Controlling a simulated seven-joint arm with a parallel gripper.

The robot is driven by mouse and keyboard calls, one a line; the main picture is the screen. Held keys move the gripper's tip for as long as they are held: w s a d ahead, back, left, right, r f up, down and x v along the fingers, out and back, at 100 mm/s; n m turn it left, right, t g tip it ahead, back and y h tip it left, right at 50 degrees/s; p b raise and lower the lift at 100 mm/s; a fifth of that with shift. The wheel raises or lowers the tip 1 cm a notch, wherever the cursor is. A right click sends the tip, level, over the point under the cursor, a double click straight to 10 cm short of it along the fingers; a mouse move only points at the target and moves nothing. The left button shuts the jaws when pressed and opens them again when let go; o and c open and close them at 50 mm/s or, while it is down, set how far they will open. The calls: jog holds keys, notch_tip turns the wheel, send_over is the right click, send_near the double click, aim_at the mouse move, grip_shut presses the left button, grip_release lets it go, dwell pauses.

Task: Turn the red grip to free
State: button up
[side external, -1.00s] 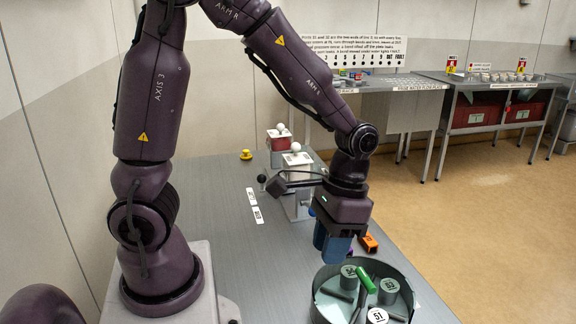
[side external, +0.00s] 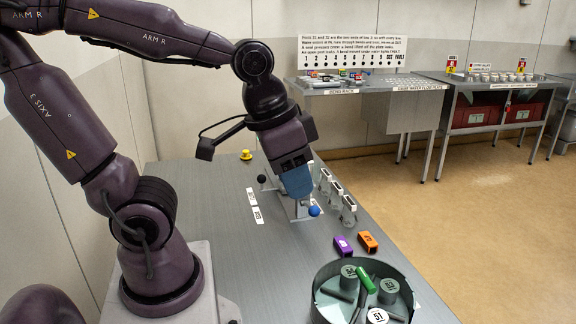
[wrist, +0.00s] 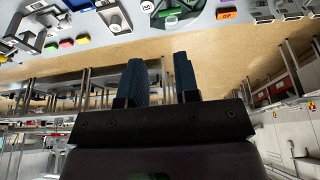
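I cannot pick out the red grip with certainty in the current views. The red-topped unit with a white knob seen earlier in the side view is now behind my wrist. My gripper (side external: 297,184) points down over the bench, above a stand with a blue ball (side external: 314,211) and a black ball (side external: 262,179). In the wrist view my gripper (wrist: 160,80) has its two dark blue fingers apart, with nothing between them. A small pinkish piece (wrist: 66,43) shows at the upper left there, too small to identify.
A round tray (side external: 322,300) holds labelled grey cylinders and a green bar (side external: 364,279). Purple (side external: 343,244) and orange (side external: 368,242) blocks lie behind it. A yellow knob (side external: 246,155) sits farther back.

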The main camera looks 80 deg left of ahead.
jog(key=shift+s+a+r+t, duration=0.2)
jog(key=shift+s+r+t, duration=0.2)
jog(key=shift+r+t, duration=0.3)
jog(key=w+d+f+g+h, duration=0.1)
jog(key=w+f+g, duration=0.2)
jog(key=f, duration=0.3)
jog(key=w+d+f+n+g+h, duration=0.1)
jog(key=w+d+f+g, duration=0.15)
jog(key=f, duration=0.35)
jog(key=w+f+g+h, duration=0.1)
jog(key=w+f+g, duration=0.25)
jog(key=f, duration=0.35)
jog(key=shift+y, duration=0.3)
jog(key=x, duration=0.8)
jog(key=s+x, duration=0.1)
jog(key=x, duration=0.3)
jog(key=shift+d+f, duration=0.1)
jog(key=shift+d, duration=0.2)
grip_shut()
